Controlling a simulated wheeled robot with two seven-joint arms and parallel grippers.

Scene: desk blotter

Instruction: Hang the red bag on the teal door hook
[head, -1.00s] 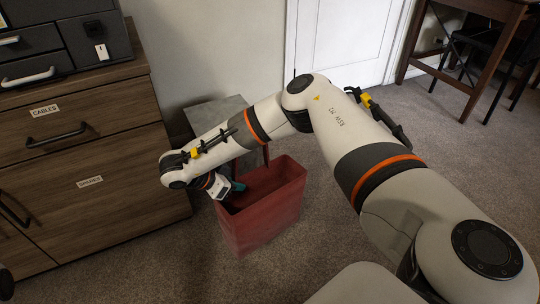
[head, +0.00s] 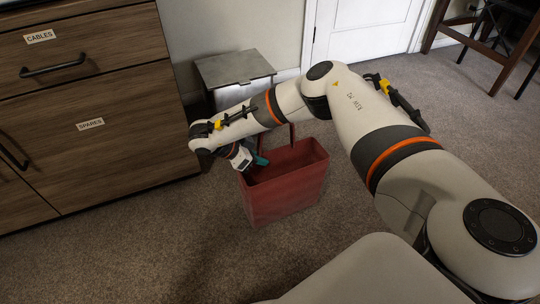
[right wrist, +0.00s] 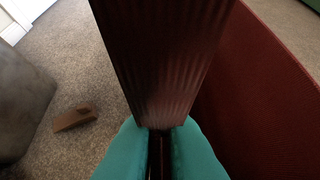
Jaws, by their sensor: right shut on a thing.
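The red bag (head: 288,190), open-topped and box-shaped, hangs upright from my right gripper (head: 258,163), in the middle of the head view. The teal fingertips are at the bag's left rim side. In the right wrist view, the teal fingers of my right gripper (right wrist: 160,152) are shut on a dark red ribbed strap, which looks like the bag's handle (right wrist: 162,60). The bag's red wall (right wrist: 255,100) fills the right of that view. I cannot tell how far the bag's bottom is from the floor. The teal door hook and my left gripper are not in view.
A wooden drawer cabinet (head: 100,90) stands at the left. A grey metal box (head: 235,70) stands by the wall, behind the arm. A white door (head: 370,28) is at the back. A brown wedge (right wrist: 74,119) lies on the carpet.

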